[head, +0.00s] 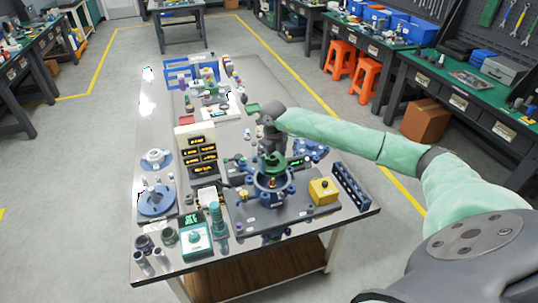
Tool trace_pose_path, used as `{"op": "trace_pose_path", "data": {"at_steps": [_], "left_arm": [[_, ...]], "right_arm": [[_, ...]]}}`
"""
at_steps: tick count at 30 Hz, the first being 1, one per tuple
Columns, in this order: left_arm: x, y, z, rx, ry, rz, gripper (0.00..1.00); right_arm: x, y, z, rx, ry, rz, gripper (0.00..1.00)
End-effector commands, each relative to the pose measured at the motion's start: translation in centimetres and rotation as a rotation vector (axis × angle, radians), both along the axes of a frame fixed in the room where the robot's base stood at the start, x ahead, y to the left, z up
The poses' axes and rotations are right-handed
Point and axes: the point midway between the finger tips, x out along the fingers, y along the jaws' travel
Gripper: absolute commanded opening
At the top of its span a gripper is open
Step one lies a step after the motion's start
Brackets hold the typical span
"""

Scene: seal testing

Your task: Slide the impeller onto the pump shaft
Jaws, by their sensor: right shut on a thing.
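My right gripper (271,149) reaches in from the right and points down over the front part of the long metal table. It is shut on a green part, which looks like the impeller (274,162). The impeller is just above or at the mouth of the blue pump housing (260,190), which stands on a grey plate. The pump shaft is mostly hidden by the gripper, the impeller and the housing rim. I cannot tell whether the impeller touches the shaft. My left gripper is out of view.
A yellow box (323,191) and a dark blue slotted rack (351,186) stand right of the pump. A teal-topped device (195,240) is at front left. A stack of displays (196,152) stands left of the gripper. A blue disc (157,201) lies at the left edge.

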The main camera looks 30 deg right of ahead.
Motion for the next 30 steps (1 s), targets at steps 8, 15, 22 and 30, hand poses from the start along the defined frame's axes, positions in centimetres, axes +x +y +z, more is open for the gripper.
{"op": "trace_pose_path", "data": {"at_steps": [8,15,22,30], "left_arm": [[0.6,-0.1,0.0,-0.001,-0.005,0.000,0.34],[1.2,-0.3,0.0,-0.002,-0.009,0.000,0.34],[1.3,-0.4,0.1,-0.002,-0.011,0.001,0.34],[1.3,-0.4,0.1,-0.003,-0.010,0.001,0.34]], "right_arm": [[0.0,0.1,-1.7,0.001,0.000,0.001,0.59],[0.0,0.0,-3.5,0.000,0.000,0.001,0.59],[0.0,0.0,-3.9,0.000,-0.001,0.002,0.59],[0.0,0.0,-3.9,0.000,-0.001,0.002,0.59]]}}
